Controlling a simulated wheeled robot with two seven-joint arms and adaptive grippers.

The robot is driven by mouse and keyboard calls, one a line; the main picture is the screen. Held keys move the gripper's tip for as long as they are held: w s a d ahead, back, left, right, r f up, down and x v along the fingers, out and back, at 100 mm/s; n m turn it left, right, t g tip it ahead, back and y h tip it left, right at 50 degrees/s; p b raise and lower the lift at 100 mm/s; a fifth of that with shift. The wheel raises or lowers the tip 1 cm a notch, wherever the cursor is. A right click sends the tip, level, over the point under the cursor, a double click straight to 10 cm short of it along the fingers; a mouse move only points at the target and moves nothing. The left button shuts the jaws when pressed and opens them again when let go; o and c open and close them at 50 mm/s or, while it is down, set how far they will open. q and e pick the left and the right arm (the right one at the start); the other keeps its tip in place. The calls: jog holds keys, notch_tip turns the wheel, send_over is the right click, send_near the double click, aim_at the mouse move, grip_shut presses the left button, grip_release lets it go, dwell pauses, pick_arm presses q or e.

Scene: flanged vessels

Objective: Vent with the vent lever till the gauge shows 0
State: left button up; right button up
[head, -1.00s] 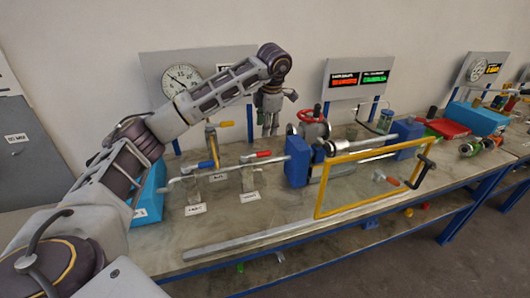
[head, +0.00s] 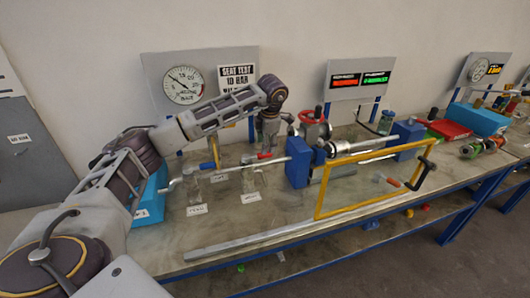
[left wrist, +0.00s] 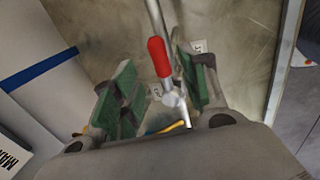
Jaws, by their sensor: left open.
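A red lever handle (head: 264,156) sits on the pipework below my left gripper (head: 269,146). In the left wrist view a red handle (left wrist: 158,57) lies between the two green-padded fingers of my left gripper (left wrist: 158,88); the jaws are open and not closed on it. A blue lever handle (head: 207,166) is further left. The labels are too small to read, so I cannot tell which lever is marked vent. The round gauge (head: 184,85) on the back panel has its needle toward the upper left; its exact reading is unclear. My right gripper is not in view.
A sign (head: 238,77) reads "SEAT TEST 10 BAR". A yellow frame (head: 318,190) and blue blocks (head: 298,160) stand right of the levers. A red handwheel (head: 309,114) is close to the gripper's right. The bench front has a long grey bar (head: 250,238).

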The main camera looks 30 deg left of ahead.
aim_at(259, 156)
pick_arm(q)
jog(key=shift+p+x, duration=0.3)
jog(key=shift+x, duration=2.55)
jog(key=shift+c, duration=0.4)
grip_shut()
